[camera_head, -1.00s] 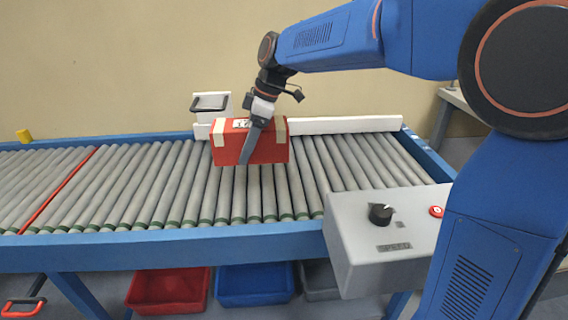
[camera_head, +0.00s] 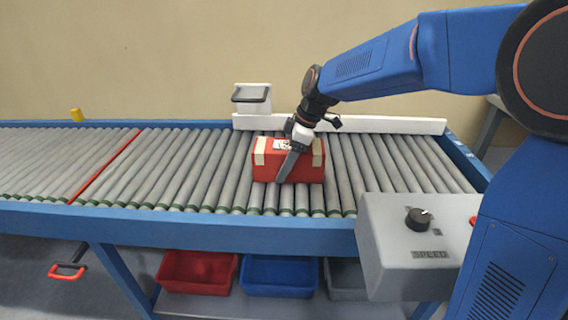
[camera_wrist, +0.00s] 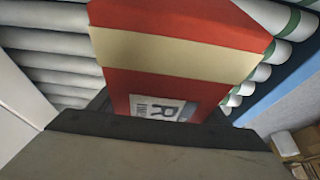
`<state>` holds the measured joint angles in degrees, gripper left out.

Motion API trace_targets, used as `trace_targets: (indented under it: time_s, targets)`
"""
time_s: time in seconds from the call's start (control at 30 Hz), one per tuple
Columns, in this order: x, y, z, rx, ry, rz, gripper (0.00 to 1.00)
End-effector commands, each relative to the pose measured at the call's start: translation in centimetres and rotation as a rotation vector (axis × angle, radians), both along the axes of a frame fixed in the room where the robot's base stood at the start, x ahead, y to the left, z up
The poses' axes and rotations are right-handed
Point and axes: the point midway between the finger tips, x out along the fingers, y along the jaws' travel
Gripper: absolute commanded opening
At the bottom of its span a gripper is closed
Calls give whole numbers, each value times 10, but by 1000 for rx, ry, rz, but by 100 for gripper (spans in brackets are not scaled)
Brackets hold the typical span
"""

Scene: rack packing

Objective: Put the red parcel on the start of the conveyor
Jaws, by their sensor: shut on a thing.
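The red parcel (camera_head: 305,168) is a box with cream tape bands and a white label on top. It is at the rollers of the conveyor (camera_head: 190,175), toward their right part, in front of the white guide rail. My gripper (camera_head: 287,163) is shut on the parcel, with one dark finger across its front face. In the wrist view the parcel (camera_wrist: 180,50) fills the middle, with its tape band and printed label close to the jaws. I cannot tell whether its underside touches the rollers.
A grey speed control box (camera_head: 405,270) stands at the conveyor's front right. A white rail (camera_head: 385,125) and a small scanner-like unit (camera_head: 252,98) line the back. A red line (camera_head: 105,165) crosses the rollers at left. Red (camera_head: 197,273) and blue (camera_head: 279,277) bins sit below.

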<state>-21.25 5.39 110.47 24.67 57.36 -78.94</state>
Motion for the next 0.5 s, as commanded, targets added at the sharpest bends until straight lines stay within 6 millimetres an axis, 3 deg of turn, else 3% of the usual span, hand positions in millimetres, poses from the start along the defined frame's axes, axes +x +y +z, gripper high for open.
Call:
trace_targets:
  time_s: [0.13,0.17,0.23,0.5]
  targets:
    - [0,0,-2,0,0,0,26]
    - [0,0,-2,0,0,0,75]
    - [0,0,-2,0,0,0,89]
    - [0,0,-1,0,0,0,89]
